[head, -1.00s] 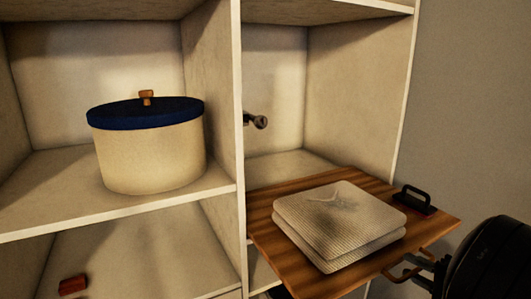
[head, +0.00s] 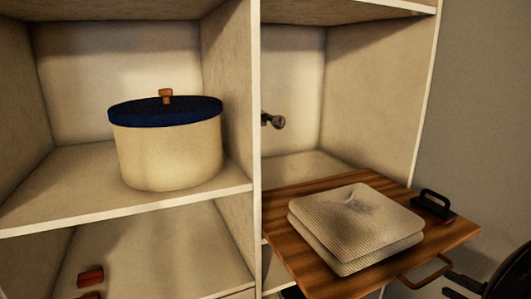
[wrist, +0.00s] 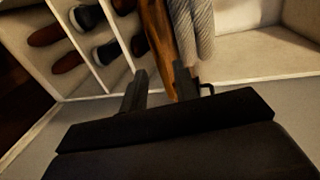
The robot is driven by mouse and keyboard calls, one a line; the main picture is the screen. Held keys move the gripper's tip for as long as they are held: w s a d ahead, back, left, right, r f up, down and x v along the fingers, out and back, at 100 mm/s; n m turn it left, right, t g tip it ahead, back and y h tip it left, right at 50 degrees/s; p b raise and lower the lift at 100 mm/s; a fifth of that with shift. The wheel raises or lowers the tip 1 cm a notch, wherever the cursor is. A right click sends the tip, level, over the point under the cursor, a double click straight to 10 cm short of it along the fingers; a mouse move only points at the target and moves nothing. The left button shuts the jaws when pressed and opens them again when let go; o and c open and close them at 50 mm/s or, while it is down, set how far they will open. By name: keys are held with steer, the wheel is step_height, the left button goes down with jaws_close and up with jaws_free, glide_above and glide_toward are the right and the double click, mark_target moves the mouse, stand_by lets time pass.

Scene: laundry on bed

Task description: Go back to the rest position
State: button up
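My gripper (wrist: 160,86) is open and empty in the wrist view, its two dark fingers apart. In the head view only a part of my dark gripper (head: 462,286) shows at the lower right corner. It is just right of and below the handle (head: 428,272) of the wooden board and looks apart from it. The wooden board (head: 290,240) juts out of the right compartment. Folded light cloths (head: 355,225) lie stacked on it. In the wrist view the board (wrist: 157,35) and the cloths (wrist: 195,30) are beyond the fingers.
A cream pot-like container (head: 170,155) with a blue lid stands on the left shelf. A black-handled item (head: 434,206) sits on the board's right side. Red-brown items (head: 90,277) lie on the lower shelf. In the wrist view shoes (wrist: 82,18) fill several compartments. A grey wall is at right.

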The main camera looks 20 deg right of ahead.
glide_toward(420, 265)
steer(key=p+x, duration=0.1)
steer(key=x, duration=0.8)
steer(key=shift+w+a, duration=0.1)
steer(key=shift+w, duration=0.35)
